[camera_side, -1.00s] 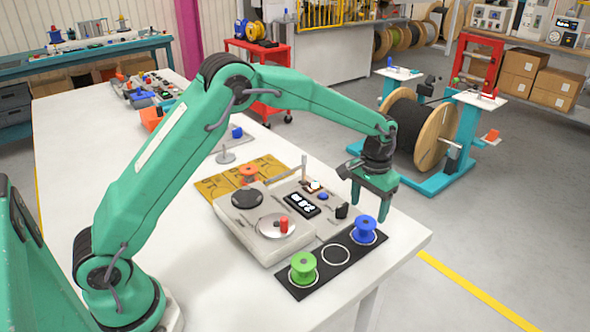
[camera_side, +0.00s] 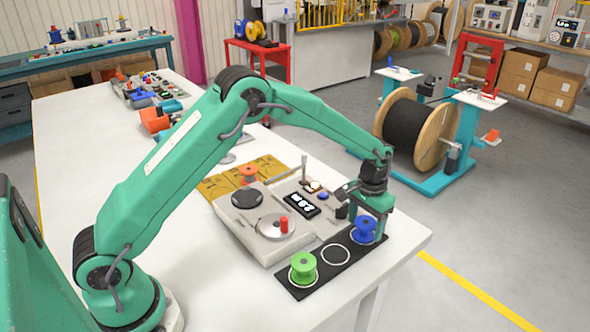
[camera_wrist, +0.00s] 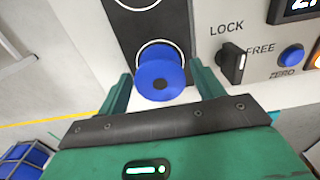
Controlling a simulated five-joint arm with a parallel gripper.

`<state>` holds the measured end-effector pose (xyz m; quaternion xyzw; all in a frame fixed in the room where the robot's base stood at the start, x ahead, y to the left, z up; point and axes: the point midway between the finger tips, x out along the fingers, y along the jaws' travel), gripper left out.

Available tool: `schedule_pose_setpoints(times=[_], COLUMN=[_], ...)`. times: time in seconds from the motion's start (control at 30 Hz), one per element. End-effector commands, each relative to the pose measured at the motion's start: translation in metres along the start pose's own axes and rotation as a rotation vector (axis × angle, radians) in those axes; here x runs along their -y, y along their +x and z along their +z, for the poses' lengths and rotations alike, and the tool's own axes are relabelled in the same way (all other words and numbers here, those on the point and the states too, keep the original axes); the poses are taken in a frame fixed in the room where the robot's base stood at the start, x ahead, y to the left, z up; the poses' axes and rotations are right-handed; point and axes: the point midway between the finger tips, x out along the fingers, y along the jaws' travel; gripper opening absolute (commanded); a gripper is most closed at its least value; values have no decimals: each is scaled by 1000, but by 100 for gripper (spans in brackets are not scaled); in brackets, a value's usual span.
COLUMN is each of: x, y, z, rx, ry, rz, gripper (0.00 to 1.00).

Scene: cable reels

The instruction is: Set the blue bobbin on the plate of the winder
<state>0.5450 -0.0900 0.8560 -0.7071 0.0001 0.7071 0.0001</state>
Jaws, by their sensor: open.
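The blue bobbin (camera_side: 364,229) stands upright on the right circle of the black strip (camera_side: 318,273). My gripper (camera_side: 367,222) is open and low over it; in the wrist view the blue bobbin (camera_wrist: 161,78) sits between the two fingers (camera_wrist: 160,85), with small gaps visible on both sides. The winder (camera_side: 250,222) is a pale box left of the strip. The wrist view shows a knob (camera_wrist: 231,62) beside the words LOCK and FREE.
A green bobbin (camera_side: 303,266) stands on the strip's left circle. The middle circle (camera_side: 336,254) is empty. An orange bobbin (camera_side: 249,174) sits on a yellow mat (camera_side: 217,186) behind the winder. The table's right corner is close to the strip.

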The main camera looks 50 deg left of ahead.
Motion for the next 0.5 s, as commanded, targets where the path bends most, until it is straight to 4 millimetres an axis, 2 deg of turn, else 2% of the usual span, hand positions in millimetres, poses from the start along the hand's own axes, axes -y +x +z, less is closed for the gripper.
schedule_pose_setpoints(times=[0.03,0.23,0.5], x=[0,0,0], y=[0,0,-8], z=[0,0,-1], rx=[0,0,-2], ry=[0,0,0], rz=[0,0,0], gripper=[65,28,27])
